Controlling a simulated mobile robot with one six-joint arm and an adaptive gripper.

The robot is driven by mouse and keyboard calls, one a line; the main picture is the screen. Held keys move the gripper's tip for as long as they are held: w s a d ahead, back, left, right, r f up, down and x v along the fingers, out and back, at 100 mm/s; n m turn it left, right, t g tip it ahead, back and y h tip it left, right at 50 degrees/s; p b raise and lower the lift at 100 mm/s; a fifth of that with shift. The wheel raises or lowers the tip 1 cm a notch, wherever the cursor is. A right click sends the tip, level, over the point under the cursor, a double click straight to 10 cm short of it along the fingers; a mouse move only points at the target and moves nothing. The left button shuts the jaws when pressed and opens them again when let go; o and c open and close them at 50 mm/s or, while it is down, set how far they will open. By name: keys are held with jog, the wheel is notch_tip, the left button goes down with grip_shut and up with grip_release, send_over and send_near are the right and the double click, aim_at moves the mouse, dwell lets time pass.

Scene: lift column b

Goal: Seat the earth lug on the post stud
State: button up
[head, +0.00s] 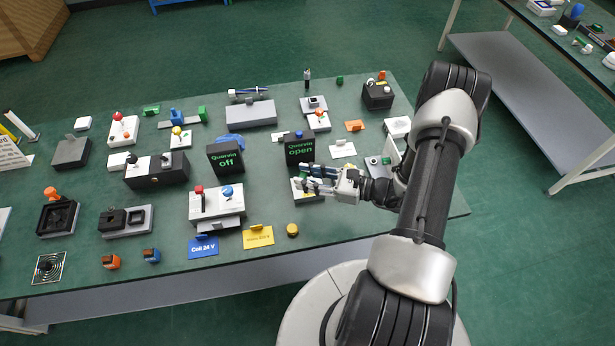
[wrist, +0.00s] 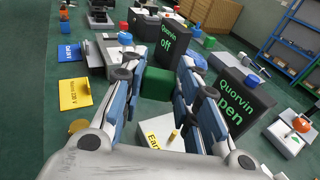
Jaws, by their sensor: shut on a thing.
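My gripper (head: 304,178) is over the table, just in front of the black "Quorvin open" box (head: 299,148). In the wrist view its two blue-grey fingers (wrist: 157,80) close on a green block (wrist: 157,84), which I take to be the earth lug's grip. The lug's metal end is hidden. A white plate lettered "Ear…" (wrist: 158,130) lies below, between the fingers, partly covered by them. A thin yellow upright piece (wrist: 174,135) stands on it; I cannot tell whether this is the post stud. Whether the block touches anything below is hidden.
The "Quorvin off" box (head: 226,158) stands to the left. A white switch box (head: 216,204), a blue card (head: 203,248), a yellow card (head: 258,238) and a yellow knob (head: 292,230) lie nearer the front edge. A white unit with an orange knob (wrist: 299,126) stands at the wrist view's right.

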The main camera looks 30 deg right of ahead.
jog(key=shift+f+b, duration=2.3)
jog(key=shift+f, duration=0.6)
jog(key=shift+f+b, duration=0.15)
jog(key=shift+b, duration=0.15)
jog(key=shift+f+b, duration=0.3)
jog(key=shift+f+b, duration=0.95)
jog(key=shift+f, duration=0.2)
jog(key=o, duration=1)
jog(key=shift+c, duration=0.2)
jog(key=shift+s, duration=0.1)
jog(key=v, duration=1.2)
jog(key=shift+f, duration=0.1)
